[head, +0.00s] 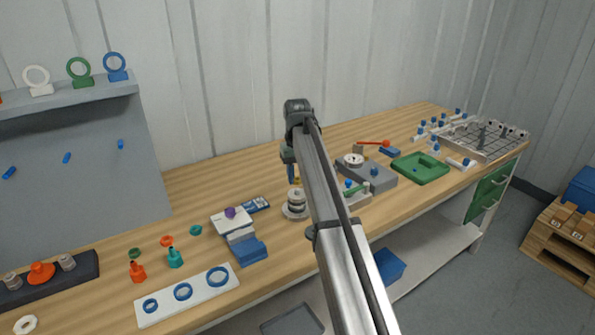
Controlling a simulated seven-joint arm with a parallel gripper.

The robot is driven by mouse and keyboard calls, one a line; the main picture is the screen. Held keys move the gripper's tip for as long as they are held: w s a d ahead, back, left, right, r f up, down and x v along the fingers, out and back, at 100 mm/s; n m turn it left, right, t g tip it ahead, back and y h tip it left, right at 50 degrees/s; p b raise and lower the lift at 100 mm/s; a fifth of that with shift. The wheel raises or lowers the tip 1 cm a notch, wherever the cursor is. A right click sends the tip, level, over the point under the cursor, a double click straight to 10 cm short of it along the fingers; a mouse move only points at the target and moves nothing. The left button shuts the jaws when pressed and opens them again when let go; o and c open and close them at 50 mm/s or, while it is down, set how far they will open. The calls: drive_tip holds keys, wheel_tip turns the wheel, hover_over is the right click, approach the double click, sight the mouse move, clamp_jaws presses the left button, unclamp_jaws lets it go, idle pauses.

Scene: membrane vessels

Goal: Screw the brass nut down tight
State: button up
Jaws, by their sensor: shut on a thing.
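My gripper (291,174) points down over the middle of the bench, small in the head view and partly behind my own arm. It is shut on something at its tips. A small yellow-brass patch (297,181) shows at the fingertips, which looks like the brass nut; its shape and thread are too small to make out. Just below stands a round stacked metal vessel (296,202) with a wide base flange. I cannot tell whether the nut touches a thread or how far down it sits.
Left of the vessel are a white block with a purple knob (230,213) and a blue block (249,250). Right of my arm are a grey fixture with a dial (367,175) and a green tray (420,167). A white plate with blue rings (187,294) lies at the front left.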

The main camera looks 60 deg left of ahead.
sight(297, 189)
drive_tip(key=shift+f, duration=1.75)
drive_tip(key=o, duration=1.1)
wheel_tip(297, 189, up, 14)
drive_tip(key=shift+f, duration=0.15)
